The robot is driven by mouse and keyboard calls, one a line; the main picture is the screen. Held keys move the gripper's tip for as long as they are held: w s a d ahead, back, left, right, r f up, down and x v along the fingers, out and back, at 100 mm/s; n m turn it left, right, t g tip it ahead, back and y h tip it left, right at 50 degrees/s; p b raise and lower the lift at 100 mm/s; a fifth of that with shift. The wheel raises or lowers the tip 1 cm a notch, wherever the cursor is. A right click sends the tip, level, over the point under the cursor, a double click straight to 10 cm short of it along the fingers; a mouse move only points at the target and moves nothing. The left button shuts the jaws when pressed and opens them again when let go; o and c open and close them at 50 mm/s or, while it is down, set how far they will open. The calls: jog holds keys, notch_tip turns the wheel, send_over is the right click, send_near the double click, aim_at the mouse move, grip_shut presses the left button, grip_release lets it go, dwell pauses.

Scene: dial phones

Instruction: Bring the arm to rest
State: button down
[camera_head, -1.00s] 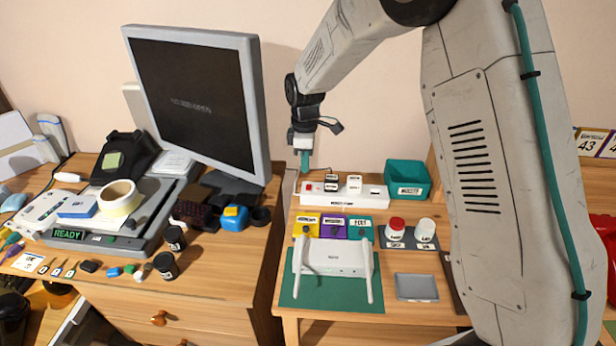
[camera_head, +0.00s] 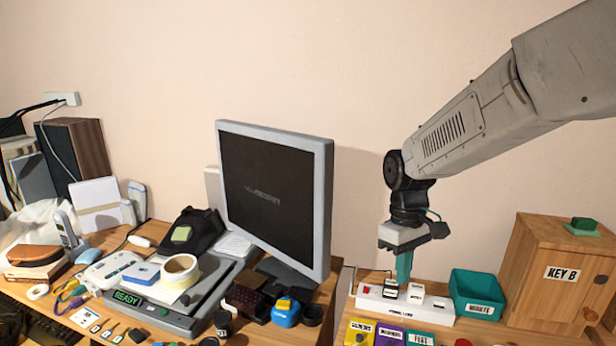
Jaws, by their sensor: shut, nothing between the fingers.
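My gripper (camera_head: 404,268) points down above the white power strip (camera_head: 432,312) on the right-hand wooden table. Its teal fingers are shut with nothing between them. The fingertips are close to the plugs on the strip; I cannot tell whether they touch. My arm reaches in from the upper right, in front of the wall.
A teal bin (camera_head: 476,294) labelled WASTE and a wooden cabinet (camera_head: 553,275) marked KEY B stand right of the strip. A monitor (camera_head: 322,200) is to the left. Yellow, purple and teal labelled boxes (camera_head: 390,335) lie in front. The wall area above is clear.

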jog(key=s+d+r+m+t, duration=0.1)
jog(key=s+d+r+m, duration=0.1)
jog(key=s, duration=0.6)
jog(key=s+d+r+m+t, duration=0.1)
jog(key=s+d+r+m, duration=0.1)
jog(key=s, duration=0.7)
jog(key=s+d+r+m+t, duration=0.1)
jog(key=s+d+r+m, duration=0.1)
jog(key=s, duration=0.6)
notch_tip(320, 180, up, 2)
jog(key=shift+s+d+r+m, duration=0.2)
jog(key=shift+d+m, duration=0.1)
jog(key=shift+d, duration=0.15)
